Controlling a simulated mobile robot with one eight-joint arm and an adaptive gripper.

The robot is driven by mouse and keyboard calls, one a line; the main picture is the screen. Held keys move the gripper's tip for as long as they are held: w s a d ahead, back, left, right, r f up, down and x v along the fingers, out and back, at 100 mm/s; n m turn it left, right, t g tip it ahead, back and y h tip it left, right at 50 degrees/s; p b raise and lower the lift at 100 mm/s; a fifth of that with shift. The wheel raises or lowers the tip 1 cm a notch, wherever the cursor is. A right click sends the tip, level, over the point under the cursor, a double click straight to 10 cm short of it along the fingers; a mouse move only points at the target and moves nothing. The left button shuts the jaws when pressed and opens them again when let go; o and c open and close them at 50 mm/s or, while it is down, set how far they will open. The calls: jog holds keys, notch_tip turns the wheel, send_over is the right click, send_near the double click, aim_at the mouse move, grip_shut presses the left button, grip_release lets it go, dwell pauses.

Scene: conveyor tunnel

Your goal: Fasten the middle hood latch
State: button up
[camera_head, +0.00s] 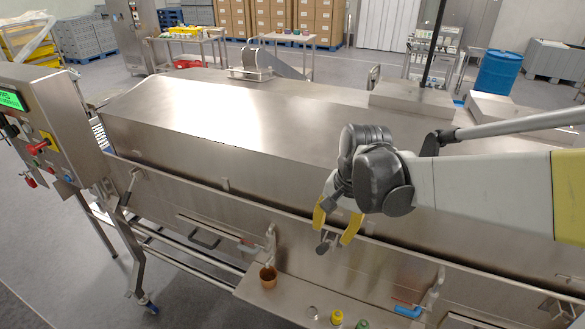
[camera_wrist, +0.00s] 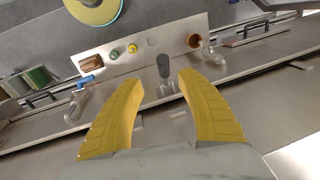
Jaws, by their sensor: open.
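A steel hood (camera_head: 230,115) with a long sloping lid runs across the head view. A latch with a dark grey rounded grip (camera_head: 322,248) is on its front side, between two metal clamp-like fittings; the grip also shows in the wrist view (camera_wrist: 163,66). My gripper (camera_head: 335,222) has its two yellow fingers spread over this latch. In the wrist view my gripper (camera_wrist: 160,82) has the grip between and slightly beyond its fingertips, with a gap on both sides. The latch's lower part shows between the fingers; I cannot tell whether it is hooked.
Metal fittings flank the latch at left (camera_head: 269,240) and right (camera_head: 433,290). A copper cup (camera_head: 267,275), a yellow knob (camera_head: 337,317), a green knob (camera_head: 362,323) and a blue handle (camera_head: 407,311) sit along the lower ledge. A control box (camera_head: 40,130) stands at left.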

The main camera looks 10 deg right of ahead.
aim_at(324, 245)
jog(key=shift+m, duration=0.3)
jog(key=f, duration=0.3)
jog(key=w+a+f, duration=0.1)
jog(key=f, duration=0.2)
jog(key=w+f, duration=0.1)
jog(key=f, duration=0.2)
jog(key=shift+a+f, duration=0.15)
jog(key=shift+f, duration=0.25)
grip_shut()
